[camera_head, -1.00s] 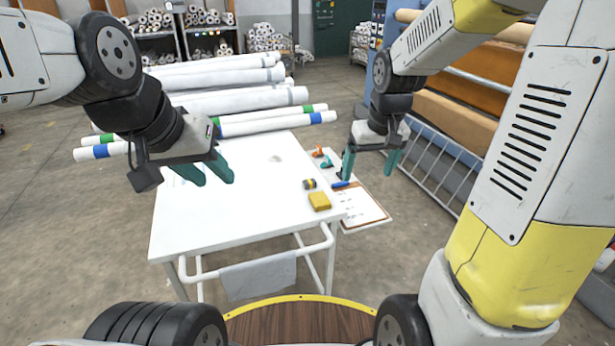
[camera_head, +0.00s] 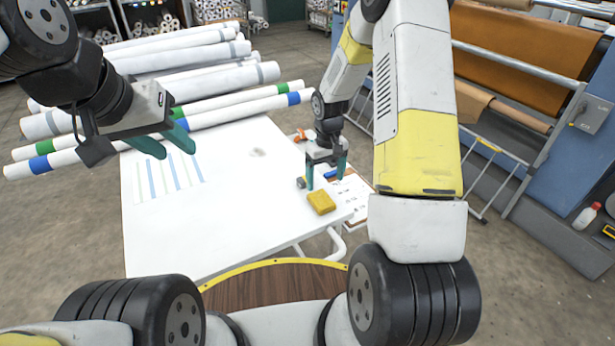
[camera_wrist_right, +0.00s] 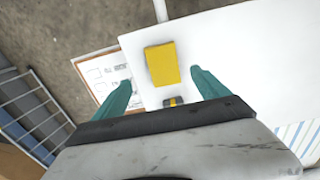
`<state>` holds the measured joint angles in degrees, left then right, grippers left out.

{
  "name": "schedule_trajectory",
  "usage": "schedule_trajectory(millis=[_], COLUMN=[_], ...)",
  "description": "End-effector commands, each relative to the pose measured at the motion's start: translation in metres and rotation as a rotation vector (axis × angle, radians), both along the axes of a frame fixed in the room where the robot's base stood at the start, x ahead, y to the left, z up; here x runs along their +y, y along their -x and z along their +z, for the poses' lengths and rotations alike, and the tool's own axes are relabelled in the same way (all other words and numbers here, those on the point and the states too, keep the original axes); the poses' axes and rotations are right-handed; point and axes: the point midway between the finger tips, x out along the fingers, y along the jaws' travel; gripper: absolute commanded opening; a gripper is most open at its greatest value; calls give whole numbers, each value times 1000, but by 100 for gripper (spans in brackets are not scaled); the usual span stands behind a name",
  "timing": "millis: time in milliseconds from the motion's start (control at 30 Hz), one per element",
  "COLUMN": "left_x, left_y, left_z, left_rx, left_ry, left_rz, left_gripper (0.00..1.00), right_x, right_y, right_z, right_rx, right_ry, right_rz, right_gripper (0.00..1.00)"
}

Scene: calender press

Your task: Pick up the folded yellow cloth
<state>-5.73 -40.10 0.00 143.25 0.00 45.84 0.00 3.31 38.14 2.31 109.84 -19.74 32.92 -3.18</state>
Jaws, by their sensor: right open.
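The folded yellow cloth (camera_head: 321,202) is a small thick block lying on the white table (camera_head: 230,215) near its right front edge. My right gripper (camera_head: 325,180) has teal fingers spread open above the table, just behind the cloth in the head view. In the right wrist view the cloth (camera_wrist_right: 162,64) shows beyond the fingertips (camera_wrist_right: 160,76), between their lines, with nothing gripped. My left gripper (camera_head: 168,148) hangs over the table's left back part, its two teal fingers apart and nothing between them.
A small dark and yellow item (camera_wrist_right: 173,101) lies beside the cloth. A clipboard (camera_head: 356,190) with paper is at the table's right edge. Long white rolls (camera_head: 150,90) lie behind the table. A metal rail frame (camera_head: 495,150) and the press (camera_head: 540,60) stand to the right.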

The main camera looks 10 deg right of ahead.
Motion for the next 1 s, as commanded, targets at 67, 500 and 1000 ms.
schedule_trajectory(millis=[67,500,1000], left_x=[0,0,0], left_y=[0,0,0], left_z=[0,0,0], left_rx=[0,0,0], left_ry=[0,0,0], left_rz=[0,0,0], left_gripper=[36,36,36], right_x=[0,3,5], right_y=[0,1,0], right_z=[-5,-47,-87], right_rx=[5,10,7], right_ry=[1,0,0], right_rz=[3,7,5], right_gripper=[85,85,85])
